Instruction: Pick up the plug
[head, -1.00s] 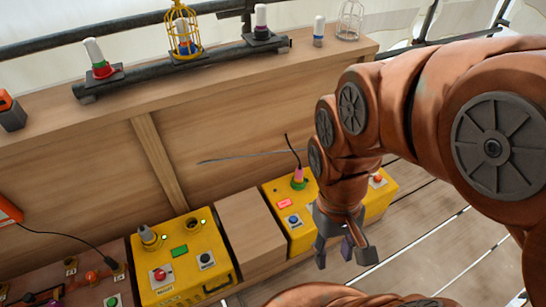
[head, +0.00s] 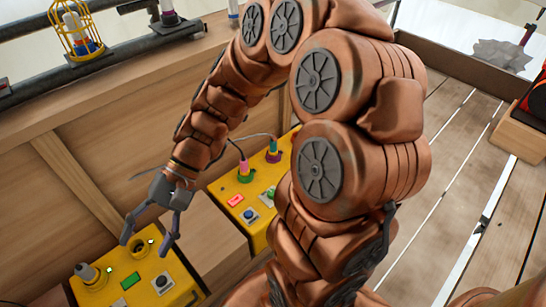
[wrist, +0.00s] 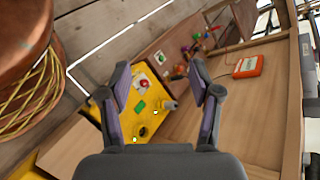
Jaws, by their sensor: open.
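My gripper (head: 147,247) is open and empty, above the near-left yellow box (head: 185,287). Its two fingers also show in the wrist view (wrist: 159,70), with the yellow box below and between them. A grey, cylindrical plug-like piece (head: 88,272) stands on this box at its left; it also shows in the wrist view (wrist: 169,104), apart from the fingers. On the farther yellow box (head: 228,190), a pink-and-green plug (head: 243,171) and a teal-and-purple plug (head: 272,150) stand upright with cables. I cannot tell which one the task means.
The near box has a green display (head: 131,280), a dark button (head: 162,283) and a round dark hole (wrist: 143,130). A wooden block (head: 205,232) sits between the boxes. A yellow cage (head: 74,30) stands on the rail. An orange device (wrist: 247,67) lies beyond.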

